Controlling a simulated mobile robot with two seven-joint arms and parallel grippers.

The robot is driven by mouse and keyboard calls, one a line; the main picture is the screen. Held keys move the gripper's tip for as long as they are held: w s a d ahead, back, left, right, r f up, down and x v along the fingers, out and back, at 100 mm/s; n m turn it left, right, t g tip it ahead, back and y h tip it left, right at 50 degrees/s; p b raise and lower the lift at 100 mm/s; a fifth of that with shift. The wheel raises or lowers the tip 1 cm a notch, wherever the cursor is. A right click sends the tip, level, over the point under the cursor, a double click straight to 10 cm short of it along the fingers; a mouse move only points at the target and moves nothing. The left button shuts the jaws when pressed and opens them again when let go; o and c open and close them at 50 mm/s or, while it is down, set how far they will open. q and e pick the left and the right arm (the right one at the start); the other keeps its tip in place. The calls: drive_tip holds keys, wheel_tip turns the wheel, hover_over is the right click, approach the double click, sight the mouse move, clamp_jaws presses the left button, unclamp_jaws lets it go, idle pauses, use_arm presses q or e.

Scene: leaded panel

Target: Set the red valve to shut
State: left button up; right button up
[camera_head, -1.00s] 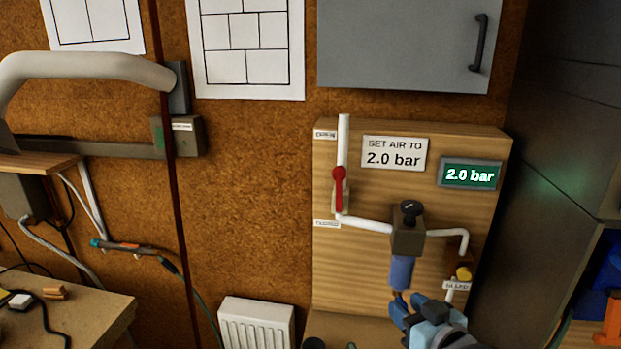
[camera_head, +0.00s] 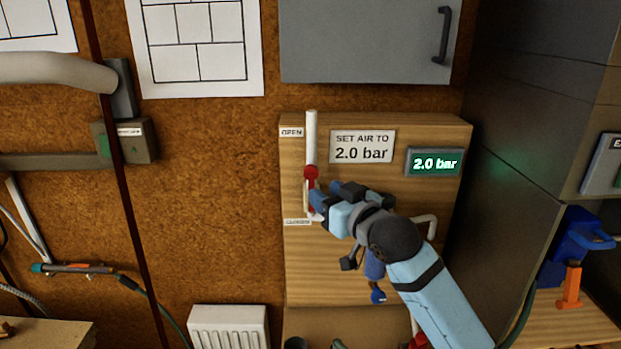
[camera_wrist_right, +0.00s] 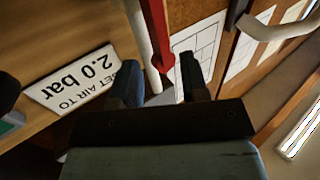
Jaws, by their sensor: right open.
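The red valve lever (camera_head: 311,173) sits on a white vertical pipe (camera_head: 311,135) on a wooden board. It stands upright, with its round red end uppermost; I cannot tell which end is the pivot. An OPEN label (camera_head: 291,132) is beside the pipe above it, and a lower label (camera_head: 297,222) is near its bottom. My right gripper (camera_head: 324,194) is open at the lever's lower part, partly hiding it. In the right wrist view the red lever (camera_wrist_right: 158,35) shows between and beyond the open fingers (camera_wrist_right: 160,82); contact is unclear. My left gripper is out of view.
A sign (camera_head: 362,147) reads "SET AIR TO 2.0 bar", and a green display (camera_head: 434,162) reads 2.0 bar. A grey cabinet (camera_head: 365,40) hangs above the board. A dark tall cabinet (camera_head: 530,130) stands to the right. A white radiator (camera_head: 228,327) is low to the left.

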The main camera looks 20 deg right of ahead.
sight(311, 184)
drive_tip(key=p+x, duration=0.1)
drive_tip(key=x, duration=0.4)
drive_tip(key=shift+w+a, duration=0.1)
drive_tip(key=shift+w, duration=0.2)
clamp_jaws()
